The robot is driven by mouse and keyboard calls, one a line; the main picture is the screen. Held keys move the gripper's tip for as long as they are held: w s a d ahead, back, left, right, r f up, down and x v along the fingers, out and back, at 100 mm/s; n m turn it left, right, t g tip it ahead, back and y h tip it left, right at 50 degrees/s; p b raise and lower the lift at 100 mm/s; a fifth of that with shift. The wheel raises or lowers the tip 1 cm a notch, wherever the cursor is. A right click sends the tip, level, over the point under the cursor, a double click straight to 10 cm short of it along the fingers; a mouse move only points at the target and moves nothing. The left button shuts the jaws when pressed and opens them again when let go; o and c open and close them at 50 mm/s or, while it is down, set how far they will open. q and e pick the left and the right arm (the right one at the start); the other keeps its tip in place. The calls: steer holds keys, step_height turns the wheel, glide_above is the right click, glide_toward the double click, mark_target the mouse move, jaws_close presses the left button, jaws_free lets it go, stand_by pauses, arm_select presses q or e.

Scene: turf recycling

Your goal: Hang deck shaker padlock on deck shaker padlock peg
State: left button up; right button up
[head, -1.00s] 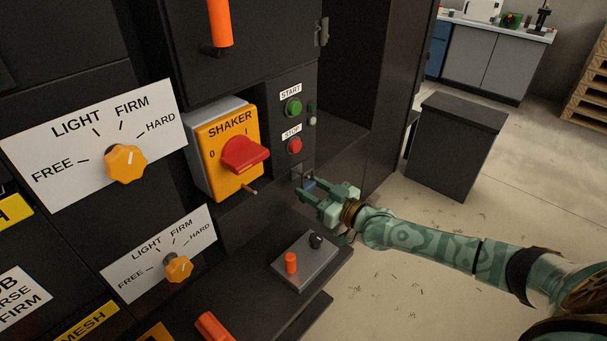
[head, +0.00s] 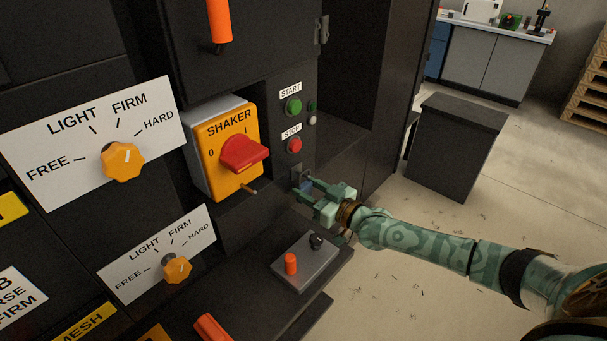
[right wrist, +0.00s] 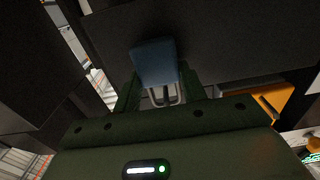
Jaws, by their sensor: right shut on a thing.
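The blue padlock (head: 307,186) sits between the fingers of my right gripper (head: 304,190), which is shut on it beside the panel below the STOP button. In the right wrist view the padlock's blue body (right wrist: 155,62) and metal shackle (right wrist: 176,96) show between the fingers. A small grey metal fitting (head: 297,174) on the panel lies right by the padlock; I cannot tell whether they touch. A short brass-coloured peg (head: 249,190) sticks out below the yellow SHAKER switch box (head: 229,150), left of the gripper. My left gripper is not in view.
The red switch handle (head: 243,153) juts out above the peg. Green START (head: 293,106) and red STOP (head: 294,145) buttons are above the gripper. A grey control box (head: 306,262) with an orange knob stands below.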

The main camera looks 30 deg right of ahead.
steer(key=shift+f, duration=0.25)
stand_by(0.6)
steer(key=o, duration=1.1)
steer(key=p+v, duration=0.4)
steer(key=v, duration=1.2)
steer(key=s+d+f+g+h, duration=0.25)
steer(key=s+f, duration=0.25)
steer(key=f, duration=0.4)
steer(key=s+d+f+n+g+h, duration=0.1)
steer(key=s+d+f+g+h, duration=0.2)
steer(key=f, duration=0.6)
steer(key=s+d+f+g+h, duration=0.1)
steer(key=s+d+f+g, duration=0.25)
steer(key=s+f, duration=0.4)
steer(key=s+a+f+g+h, duration=0.1)
steer(key=s+a+f+g, duration=0.15)
steer(key=s+f, duration=0.75)
steer(key=s+a+f+g, duration=0.1)
steer(key=s+a+f, duration=0.1)
steer(key=s+a, duration=0.3)
steer(key=s+a+f+g+y, duration=0.1)
steer(key=s+a+f+g, duration=0.1)
steer(key=s+a, duration=0.4)
steer(key=s+a+f+m+g, duration=0.1)
steer(key=s+a+f+g, duration=0.1)
steer(key=s+a, duration=0.3)
steer(key=shift+s+a, duration=0.2)
steer(key=shift+a, duration=0.35)
